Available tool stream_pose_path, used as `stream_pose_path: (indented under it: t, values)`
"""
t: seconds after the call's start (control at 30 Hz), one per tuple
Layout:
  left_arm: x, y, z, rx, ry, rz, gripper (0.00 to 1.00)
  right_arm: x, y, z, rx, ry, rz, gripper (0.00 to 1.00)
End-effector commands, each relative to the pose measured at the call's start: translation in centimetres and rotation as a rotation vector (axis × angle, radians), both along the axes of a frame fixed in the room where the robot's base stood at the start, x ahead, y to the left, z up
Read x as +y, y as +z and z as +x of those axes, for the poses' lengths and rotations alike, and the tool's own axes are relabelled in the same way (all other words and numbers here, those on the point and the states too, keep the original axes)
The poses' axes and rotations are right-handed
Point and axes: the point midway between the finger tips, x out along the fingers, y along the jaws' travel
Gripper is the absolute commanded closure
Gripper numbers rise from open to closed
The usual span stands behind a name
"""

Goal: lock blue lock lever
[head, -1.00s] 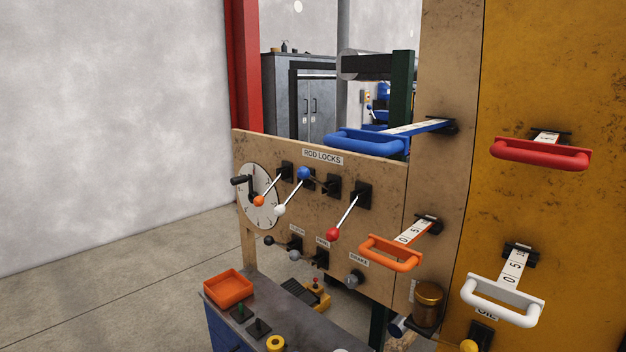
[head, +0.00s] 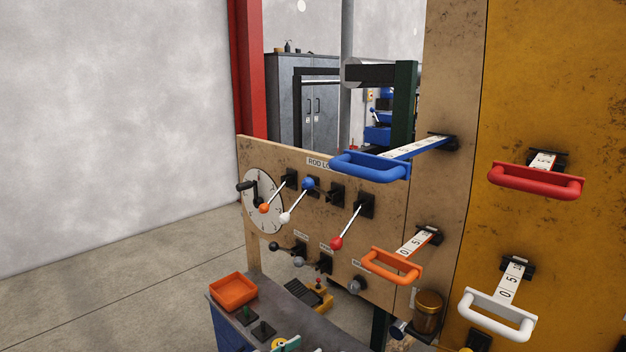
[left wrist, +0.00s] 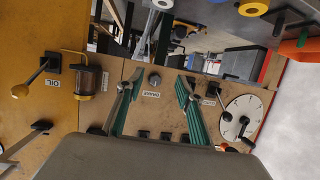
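The blue lock lever (head: 308,183) is in the head view, on the wooden panel (head: 300,228) below the partly covered ROD LOCKS label. Its blue knob points left from a dark bracket (head: 335,196). The orange (head: 265,208) and white (head: 285,217) knobs are left of it and lower. The red knob (head: 336,243) is lower right. I cannot make out the blue knob there. My right gripper is not in view.
A blue handle (head: 370,166) juts out in front of the panel's upper edge. Orange (head: 391,267), white (head: 497,316) and red (head: 537,182) handles stick out to its right. A bench with an orange tray (head: 233,292) stands below. Floor at left is clear.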

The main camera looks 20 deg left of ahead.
Motion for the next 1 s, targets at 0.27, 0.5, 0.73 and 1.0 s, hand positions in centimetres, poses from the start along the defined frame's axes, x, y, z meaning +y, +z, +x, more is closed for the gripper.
stream_pose_path:
  t: [0.27,0.5,0.73,1.0]
  values:
    - [5.5,21.6,10.8,-0.181,0.022,-0.133,0.64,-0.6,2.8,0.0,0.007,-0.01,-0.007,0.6]
    - [8.0,32.5,13.6,-0.257,0.025,-0.211,0.64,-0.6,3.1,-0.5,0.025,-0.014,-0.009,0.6]
    - [8.2,34.1,14.9,-0.269,0.025,-0.228,0.64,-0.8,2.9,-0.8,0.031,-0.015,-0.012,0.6]
    - [7.2,34.1,18.9,-0.269,0.024,-0.226,0.64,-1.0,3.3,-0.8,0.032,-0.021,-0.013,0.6]
